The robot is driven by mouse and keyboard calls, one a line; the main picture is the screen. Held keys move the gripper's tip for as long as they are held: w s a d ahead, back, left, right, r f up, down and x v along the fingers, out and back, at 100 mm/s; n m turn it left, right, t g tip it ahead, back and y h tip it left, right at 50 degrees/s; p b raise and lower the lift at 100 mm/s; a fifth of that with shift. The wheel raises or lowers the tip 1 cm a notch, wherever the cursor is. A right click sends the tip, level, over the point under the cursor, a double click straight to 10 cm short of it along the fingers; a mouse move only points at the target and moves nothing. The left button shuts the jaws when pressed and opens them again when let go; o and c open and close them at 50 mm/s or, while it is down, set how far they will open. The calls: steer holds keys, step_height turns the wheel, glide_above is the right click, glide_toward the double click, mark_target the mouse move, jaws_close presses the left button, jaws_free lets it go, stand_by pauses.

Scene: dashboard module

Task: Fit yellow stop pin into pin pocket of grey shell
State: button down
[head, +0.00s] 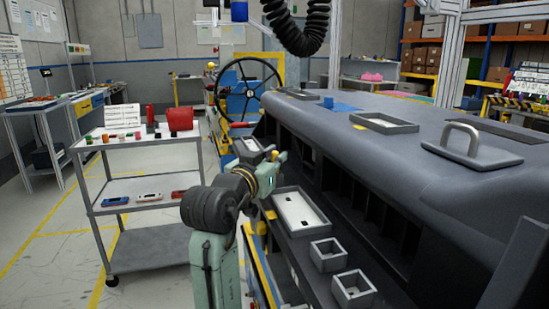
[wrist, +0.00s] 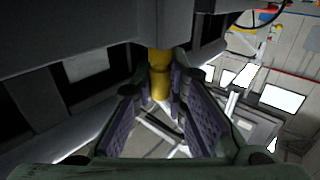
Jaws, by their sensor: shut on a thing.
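The yellow stop pin (wrist: 159,78) stands upright between my fingertips in the wrist view. My gripper (wrist: 160,88) is shut on it. The pin's upper end meets a grey part of the module, and I cannot tell whether it is inside a pocket or only in front of it. The grey shell (head: 400,122) is the large dashboard body at the right in the head view. My gripper (head: 279,158) is at its near left edge there, small and partly hidden by my arm. The pin pocket cannot be made out.
Grey trays (head: 299,210) and small square boxes (head: 328,254) lie along the shell's near side. A steering wheel (head: 248,90) stands behind my gripper. A trolley (head: 140,140) with small parts stands at the left, with clear floor around it.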

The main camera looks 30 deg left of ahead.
steer(key=shift+f+b, duration=0.4)
steer(key=shift+f, duration=0.3)
steer(key=c, duration=1.5)
jaws_free()
steer(key=shift+c, duration=0.2)
steer(key=shift+r, duration=0.1)
